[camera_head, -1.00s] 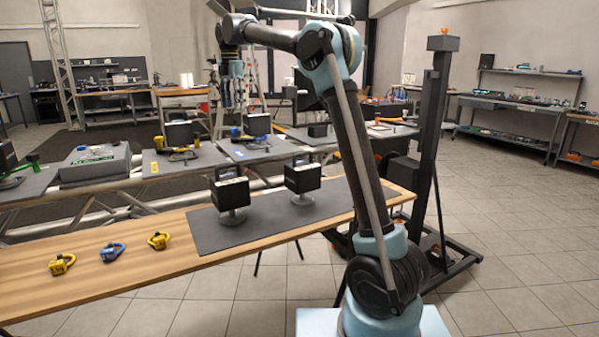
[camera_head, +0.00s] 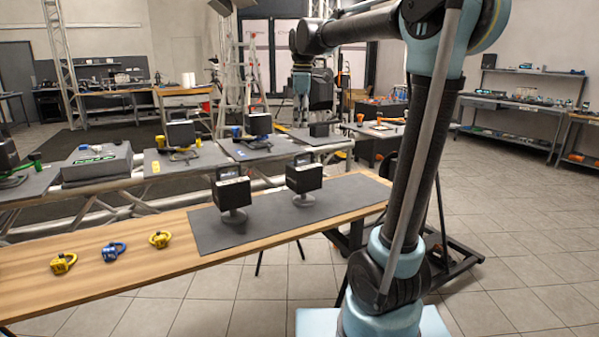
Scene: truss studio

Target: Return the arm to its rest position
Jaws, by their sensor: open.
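My arm (camera_head: 425,150) rises from its light-blue base at the lower right and leans to the right toward its elbow at the top edge. The forearm (camera_head: 350,28) reaches left from the elbow, and the wrist (camera_head: 301,75) hangs down from its end. My gripper (camera_head: 301,116) points down beyond the far side of the wooden table, seen small against the back of the room. It is open, and no object shows in it. Its fingertips are hard to make out against the far workbench.
The wooden table (camera_head: 120,262) holds yellow and blue shackles (camera_head: 113,251) and a dark mat (camera_head: 255,232) with two black devices (camera_head: 304,174) on stands. Behind it, a truss bench carries a grey case (camera_head: 97,163) and more devices. Tiled floor (camera_head: 530,235) is clear at right.

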